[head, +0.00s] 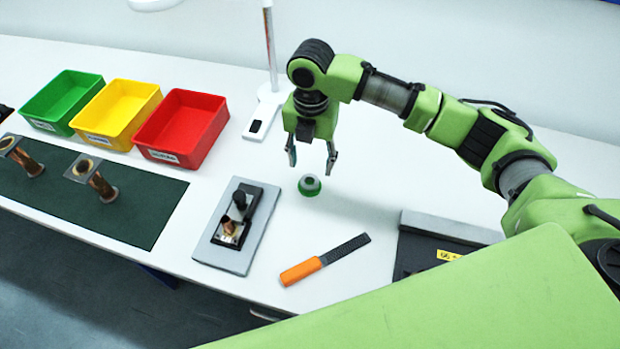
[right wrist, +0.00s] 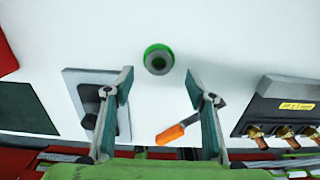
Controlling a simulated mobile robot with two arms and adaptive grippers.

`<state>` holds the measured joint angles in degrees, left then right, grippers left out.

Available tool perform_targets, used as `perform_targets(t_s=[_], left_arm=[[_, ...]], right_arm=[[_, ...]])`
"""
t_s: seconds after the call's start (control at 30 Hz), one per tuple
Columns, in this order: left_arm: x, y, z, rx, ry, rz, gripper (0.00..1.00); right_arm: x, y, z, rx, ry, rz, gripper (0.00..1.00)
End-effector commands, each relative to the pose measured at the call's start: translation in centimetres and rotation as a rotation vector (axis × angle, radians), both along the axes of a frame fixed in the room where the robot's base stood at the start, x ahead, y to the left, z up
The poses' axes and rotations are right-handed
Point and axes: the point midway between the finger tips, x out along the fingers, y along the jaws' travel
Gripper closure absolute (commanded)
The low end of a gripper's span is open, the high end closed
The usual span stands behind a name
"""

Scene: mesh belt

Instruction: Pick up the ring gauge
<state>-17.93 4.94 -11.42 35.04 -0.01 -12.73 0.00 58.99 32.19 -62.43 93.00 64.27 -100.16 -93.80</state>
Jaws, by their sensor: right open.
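The ring gauge (head: 309,185) is a small round piece with a green base and a grey top with a dark hole. It stands alone on the white table. In the right wrist view the ring gauge (right wrist: 158,60) shows ahead of the fingertips, roughly midway between them. My right gripper (head: 311,160) is open and empty, pointing down above the table close to the ring gauge, apart from it. Its two fingers (right wrist: 162,88) also show spread in the right wrist view. My left gripper is not in view.
A grey fixture plate (head: 213,247) lies left of the ring gauge, and an orange-handled file (head: 302,271) in front. Green (head: 40,110), yellow (head: 97,128) and red (head: 160,141) bins stand left. A height gauge (head: 264,112) stands behind. A dark box (head: 412,254) is at right.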

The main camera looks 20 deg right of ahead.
Motion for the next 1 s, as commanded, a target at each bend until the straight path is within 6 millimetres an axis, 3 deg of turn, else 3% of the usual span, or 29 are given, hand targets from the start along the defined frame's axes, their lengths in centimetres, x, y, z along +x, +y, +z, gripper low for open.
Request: perform_targets(t_s=[0.3, 0.5, 0.8, 0.97, 1.0], left_arm=[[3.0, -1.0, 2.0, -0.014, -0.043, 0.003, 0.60], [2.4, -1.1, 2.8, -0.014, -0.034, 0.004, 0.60], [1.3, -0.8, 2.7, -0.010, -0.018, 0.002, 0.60], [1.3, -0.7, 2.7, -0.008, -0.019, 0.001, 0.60], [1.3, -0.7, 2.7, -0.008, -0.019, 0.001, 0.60]], right_arm=[[-0.4, 0.3, -2.6, -0.001, 0.004, 0.001, 0.49], [-0.5, 0.4, -5.5, 0.000, 0.001, 0.000, 0.49], [-0.4, 0.4, -6.2, -0.001, -0.001, 0.001, 0.49], [-0.4, 0.4, -6.1, -0.001, -0.001, 0.001, 0.91], [-0.4, 0.4, -6.1, -0.001, -0.001, 0.001, 0.95]])
